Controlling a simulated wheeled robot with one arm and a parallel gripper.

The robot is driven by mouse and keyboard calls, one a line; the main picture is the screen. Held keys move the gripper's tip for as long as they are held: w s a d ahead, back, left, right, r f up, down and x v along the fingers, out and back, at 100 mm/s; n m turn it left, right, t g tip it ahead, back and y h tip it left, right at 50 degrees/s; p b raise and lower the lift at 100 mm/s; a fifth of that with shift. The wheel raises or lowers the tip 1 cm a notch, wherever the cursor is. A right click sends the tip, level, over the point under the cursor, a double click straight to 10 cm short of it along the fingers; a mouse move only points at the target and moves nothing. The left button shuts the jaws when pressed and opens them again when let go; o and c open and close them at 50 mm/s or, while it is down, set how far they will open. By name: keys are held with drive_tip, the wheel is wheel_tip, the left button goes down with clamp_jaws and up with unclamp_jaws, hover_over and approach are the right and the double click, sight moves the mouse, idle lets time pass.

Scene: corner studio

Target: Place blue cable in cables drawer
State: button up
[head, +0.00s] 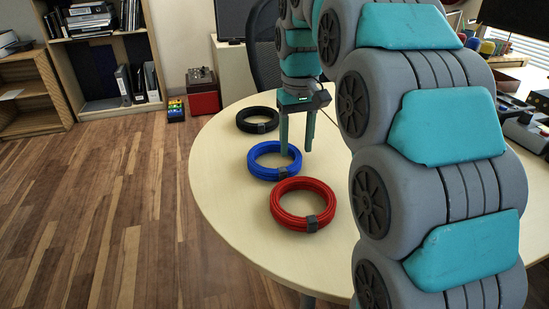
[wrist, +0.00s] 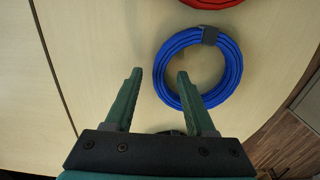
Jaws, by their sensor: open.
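The blue cable (head: 262,171) lies coiled on the round table, between the black coil and the red coil. It has a dark grey band, seen in the wrist view on the blue coil (wrist: 234,68). My gripper (head: 296,152) is open and empty, pointing down beside the blue cable's right side in the head view. The left fingertip is over bare table. No cables drawer can be made out in either view.
A red cable coil (head: 290,219) lies nearer on the table (head: 235,219), and a black cable coil (head: 243,118) lies farther back. A dark chair (head: 264,50) stands behind the table. Shelves (head: 20,95) stand at the far left. The wood floor on the left is clear.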

drive_tip(key=shift+f, duration=0.65)
drive_tip(key=shift+c, duration=0.3)
clamp_jaws()
idle(0.6)
